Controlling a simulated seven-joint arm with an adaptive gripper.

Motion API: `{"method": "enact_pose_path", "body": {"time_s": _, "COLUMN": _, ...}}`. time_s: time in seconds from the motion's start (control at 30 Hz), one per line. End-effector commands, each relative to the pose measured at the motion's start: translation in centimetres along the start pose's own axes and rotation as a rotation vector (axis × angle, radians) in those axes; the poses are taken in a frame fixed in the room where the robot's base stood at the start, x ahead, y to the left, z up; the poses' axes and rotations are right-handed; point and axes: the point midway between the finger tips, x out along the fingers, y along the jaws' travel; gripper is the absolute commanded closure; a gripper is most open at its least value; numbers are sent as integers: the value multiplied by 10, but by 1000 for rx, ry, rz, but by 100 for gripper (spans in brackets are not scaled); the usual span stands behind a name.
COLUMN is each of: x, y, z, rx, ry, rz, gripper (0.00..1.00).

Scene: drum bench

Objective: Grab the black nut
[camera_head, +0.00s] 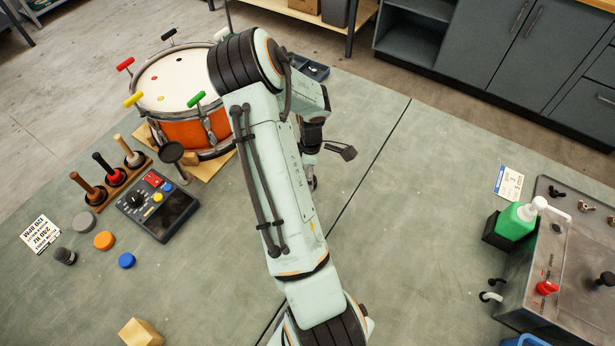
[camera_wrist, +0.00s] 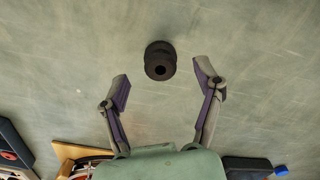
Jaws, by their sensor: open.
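A round black piece with a hole in its centre, which looks like the black nut (camera_wrist: 160,60), lies on the grey-green bench in the wrist view. My gripper (camera_wrist: 162,82) is open and empty, with one finger on each side below the nut in the picture. The nut shows about midway between the two fingertips and slightly past them, with neither finger seen touching it. In the head view my gripper (camera_head: 312,182) is only partly visible beside my arm. I cannot make out the nut there; my arm may hide it.
An orange drum (camera_head: 195,130) with coloured keys stands at the upper left. A control box (camera_head: 157,207), a wooden peg rack (camera_head: 118,180) and coloured caps lie left of my arm. The bench between is mostly clear.

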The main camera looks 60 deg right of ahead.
Motion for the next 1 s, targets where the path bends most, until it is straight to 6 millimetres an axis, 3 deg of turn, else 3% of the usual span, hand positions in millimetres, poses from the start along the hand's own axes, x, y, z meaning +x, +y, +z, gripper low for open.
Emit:
{"method": "enact_pose_path", "body": {"time_s": 0.2, "x": 26, "y": 0, "z": 0, "rx": 1, "ry": 0, "rz": -1, "gripper": 34}}
{"method": "enact_pose_path", "body": {"time_s": 0.5, "x": 30, "y": 0, "z": -1, "rx": 0, "ry": 2, "rz": 1, "gripper": 34}}
{"method": "enact_pose_path", "body": {"time_s": 0.67, "x": 30, "y": 0, "z": -1, "rx": 0, "ry": 2, "rz": 1, "gripper": 84}}
{"method": "enact_pose_path", "body": {"time_s": 0.7, "x": 30, "y": 0, "z": -1, "rx": 0, "ry": 2, "rz": 1, "gripper": 89}}
{"method": "enact_pose_path", "body": {"time_s": 1.0, "x": 30, "y": 0, "z": -1, "rx": 0, "ry": 2, "rz": 0, "gripper": 89}}
